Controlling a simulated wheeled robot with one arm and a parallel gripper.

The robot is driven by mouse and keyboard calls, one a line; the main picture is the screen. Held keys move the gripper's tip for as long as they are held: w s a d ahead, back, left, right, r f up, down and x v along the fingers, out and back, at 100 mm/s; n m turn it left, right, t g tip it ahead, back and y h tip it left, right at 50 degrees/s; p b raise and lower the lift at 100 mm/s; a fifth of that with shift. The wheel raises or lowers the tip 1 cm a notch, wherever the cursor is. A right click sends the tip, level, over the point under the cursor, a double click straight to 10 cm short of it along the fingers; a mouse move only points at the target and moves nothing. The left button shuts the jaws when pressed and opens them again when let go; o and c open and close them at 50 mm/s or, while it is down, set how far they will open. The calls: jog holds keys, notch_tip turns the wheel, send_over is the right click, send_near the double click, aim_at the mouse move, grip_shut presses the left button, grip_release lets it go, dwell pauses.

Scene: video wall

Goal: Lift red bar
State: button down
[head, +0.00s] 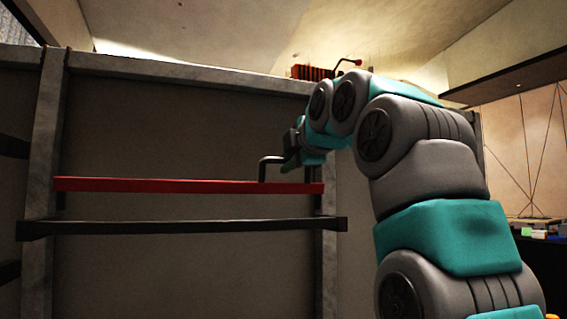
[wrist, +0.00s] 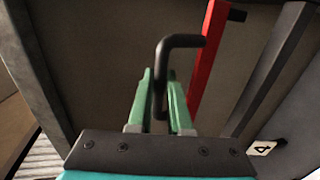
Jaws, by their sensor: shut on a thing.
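The long red bar (head: 170,185) lies nearly level across a dark wall panel in the head view. Its right part shows upright in the wrist view (wrist: 207,62). A dark bent handle (head: 263,170) rises from the bar near its right end and turns toward my gripper (head: 290,160). In the wrist view the handle (wrist: 183,41) passes between the two green fingers of my gripper (wrist: 160,80), which is shut on it.
A black bar (head: 190,227) runs across just below the red bar. Concrete posts (head: 45,130) frame the panel. A red ribbed object (head: 312,72) sits on the top ledge. A shelf with small items (head: 540,230) stands at the right. A white numbered tag (wrist: 262,148) shows in the wrist view.

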jog(key=shift+w, duration=0.1)
dwell(0.3)
jog(key=c, duration=0.8)
grip_release()
jog(key=shift+c, duration=0.2)
jog(key=b+v, duration=0.1)
jog(key=v, duration=0.6)
jog(key=shift+s, duration=0.35)
jog(key=shift+d, duration=0.1)
jog(key=shift+s, duration=0.1)
